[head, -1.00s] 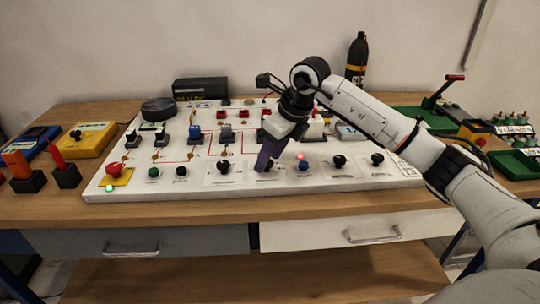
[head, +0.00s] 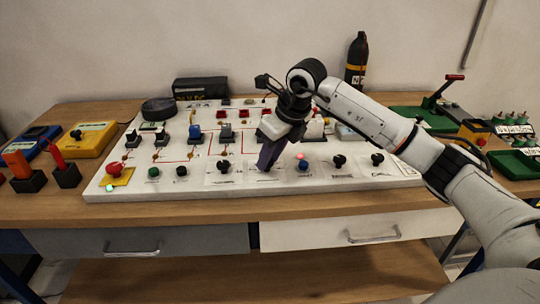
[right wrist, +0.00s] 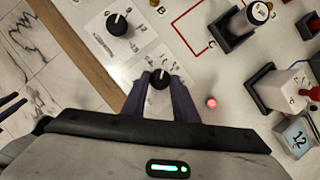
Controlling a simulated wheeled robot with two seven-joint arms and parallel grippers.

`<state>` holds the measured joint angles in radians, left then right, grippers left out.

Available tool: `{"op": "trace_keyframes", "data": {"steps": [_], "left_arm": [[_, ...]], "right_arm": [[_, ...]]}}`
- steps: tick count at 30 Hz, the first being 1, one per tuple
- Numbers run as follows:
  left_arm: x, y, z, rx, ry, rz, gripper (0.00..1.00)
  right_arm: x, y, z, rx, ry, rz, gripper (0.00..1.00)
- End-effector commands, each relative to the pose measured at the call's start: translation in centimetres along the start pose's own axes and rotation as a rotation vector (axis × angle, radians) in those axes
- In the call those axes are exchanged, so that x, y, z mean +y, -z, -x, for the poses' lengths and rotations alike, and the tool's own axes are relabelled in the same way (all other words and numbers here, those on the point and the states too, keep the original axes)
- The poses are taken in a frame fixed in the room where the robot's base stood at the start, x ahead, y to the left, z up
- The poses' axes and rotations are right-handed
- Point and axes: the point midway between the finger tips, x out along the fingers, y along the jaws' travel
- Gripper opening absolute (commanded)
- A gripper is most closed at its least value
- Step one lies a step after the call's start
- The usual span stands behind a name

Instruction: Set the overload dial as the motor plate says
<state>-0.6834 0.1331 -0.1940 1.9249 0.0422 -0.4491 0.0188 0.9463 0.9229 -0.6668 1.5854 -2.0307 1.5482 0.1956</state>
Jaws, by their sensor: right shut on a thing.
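My right gripper (head: 264,168) reaches down onto the front row of the white panel (head: 120,195). In the right wrist view its purple fingers (right wrist: 160,84) are shut on a black dial knob (right wrist: 160,78) with a white pointer mark. The knob's printed scale is too small to read. In the head view the fingers hide this knob. Another black dial knob (head: 223,166) sits just left of it, and also shows in the right wrist view (right wrist: 117,23). I cannot make out a readable motor plate.
A red lamp (right wrist: 211,102) is lit beside the gripped knob. A blue button (head: 303,166) and black knobs (head: 339,161) stand to the right. A green button (head: 153,172) and red emergency button (head: 114,169) are at the left.

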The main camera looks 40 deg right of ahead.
Motion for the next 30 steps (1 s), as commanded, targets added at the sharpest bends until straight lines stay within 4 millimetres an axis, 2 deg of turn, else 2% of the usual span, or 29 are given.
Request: {"op": "trace_keyframes", "data": {"steps": [30], "left_arm": [[0.05,-0.34,0.05,-0.006,-0.001,0.001,0.31]], "right_arm": [[0.86,-0.54,-0.06,-0.003,0.355,-0.856,0.04]]}}
